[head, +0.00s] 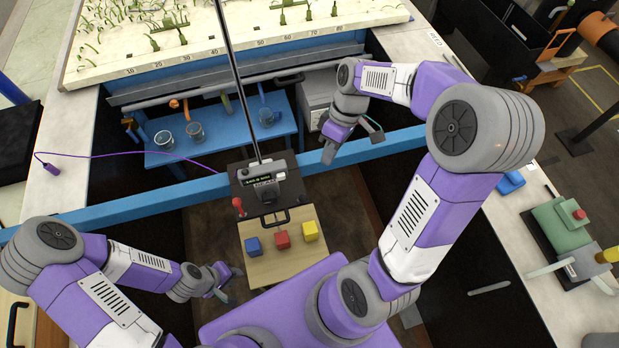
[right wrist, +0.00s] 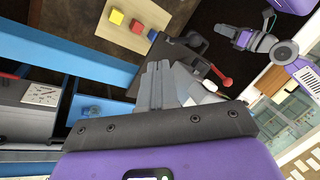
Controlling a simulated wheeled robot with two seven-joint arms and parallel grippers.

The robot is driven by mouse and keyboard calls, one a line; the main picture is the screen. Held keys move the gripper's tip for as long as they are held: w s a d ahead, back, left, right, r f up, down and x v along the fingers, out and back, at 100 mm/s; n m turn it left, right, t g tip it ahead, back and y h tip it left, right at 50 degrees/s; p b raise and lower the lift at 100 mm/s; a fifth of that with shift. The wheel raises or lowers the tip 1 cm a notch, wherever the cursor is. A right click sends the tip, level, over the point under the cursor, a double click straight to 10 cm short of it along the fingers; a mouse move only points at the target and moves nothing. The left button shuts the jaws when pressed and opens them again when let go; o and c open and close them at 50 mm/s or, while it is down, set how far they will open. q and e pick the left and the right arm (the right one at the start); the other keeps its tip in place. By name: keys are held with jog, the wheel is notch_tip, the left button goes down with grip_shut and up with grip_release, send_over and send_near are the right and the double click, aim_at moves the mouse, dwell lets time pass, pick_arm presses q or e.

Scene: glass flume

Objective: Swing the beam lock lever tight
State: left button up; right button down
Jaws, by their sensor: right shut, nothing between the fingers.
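The lever with the red knob (head: 238,203) stands at the left edge of the dark carriage plate (head: 243,188), which sits at the blue beam (head: 150,202). In the right wrist view the red lever (right wrist: 223,78) shows beyond and to the right of the fingers. My right gripper (head: 329,152) is shut and empty above the beam, to the right of the carriage and apart from the lever. Its fingers lie together in the right wrist view (right wrist: 156,84). My left gripper (head: 228,283) is low at the left, below the lever, with its fingers apart and nothing seen between them.
A grey gauge with a display (head: 262,178) and a tall thin rod stand on the carriage. A wooden board (head: 270,268) in front holds blue, red and yellow cubes. A blue bench (head: 180,158) with glass beakers stands behind the beam. A green device (head: 570,235) sits at right.

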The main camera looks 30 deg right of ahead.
aim_at(302, 198)
jog(key=s+a+f+p, duration=0.1)
jog(key=s+a+f, duration=0.1)
jog(key=a+f, duration=0.4)
jog(key=shift+f, duration=0.4)
